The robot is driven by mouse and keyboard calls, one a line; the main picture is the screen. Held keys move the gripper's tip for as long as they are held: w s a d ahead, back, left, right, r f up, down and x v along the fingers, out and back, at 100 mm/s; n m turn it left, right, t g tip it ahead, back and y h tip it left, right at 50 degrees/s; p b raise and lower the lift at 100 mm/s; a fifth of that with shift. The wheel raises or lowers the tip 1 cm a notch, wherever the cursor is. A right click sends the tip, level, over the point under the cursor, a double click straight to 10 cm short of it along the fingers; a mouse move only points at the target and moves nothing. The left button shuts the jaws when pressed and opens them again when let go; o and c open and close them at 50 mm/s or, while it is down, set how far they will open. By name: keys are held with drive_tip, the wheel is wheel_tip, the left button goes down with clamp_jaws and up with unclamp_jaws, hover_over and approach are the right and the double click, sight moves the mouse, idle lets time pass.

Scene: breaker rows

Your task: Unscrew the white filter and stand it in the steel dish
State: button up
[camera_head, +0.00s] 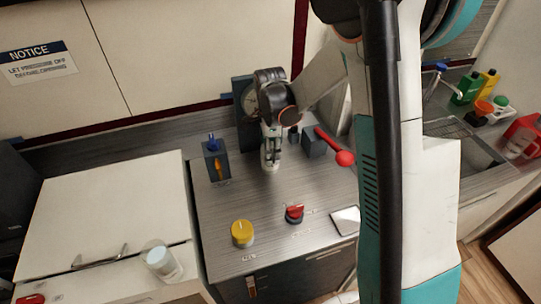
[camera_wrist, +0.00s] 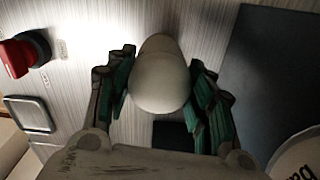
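The white filter (camera_wrist: 160,75) is a rounded, smooth body between my fingers in the wrist view. In the head view only a pale part of it (camera_head: 270,160) shows under my gripper (camera_head: 270,145), which points down at the counter. My gripper (camera_wrist: 163,92) has a green-padded finger close on each side of the filter. I cannot tell whether the pads touch it. The filter's base is hidden. The steel dish (camera_head: 345,221) is a small, shallow, rounded square tray at the counter's front right. It looks empty and also shows at the left of the wrist view (camera_wrist: 30,113).
A red knob (camera_head: 294,214) and a yellow knob (camera_head: 242,233) stand on the counter's front. A dark block with an orange lever (camera_head: 217,165) is at left. A red-ended handle (camera_head: 335,148) juts out at right. A dark gauge panel (camera_head: 241,97) rises behind my gripper.

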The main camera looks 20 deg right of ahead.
drive_tip(key=n, duration=0.4)
drive_tip(key=shift+b, duration=0.4)
drive_tip(key=n, duration=0.5)
drive_tip(key=shift+b, duration=0.4)
drive_tip(key=n, duration=0.3)
drive_tip(key=shift+n, duration=0.4)
drive_tip(key=n+b, duration=0.1)
drive_tip(key=n, duration=0.3)
drive_tip(key=o, duration=0.9)
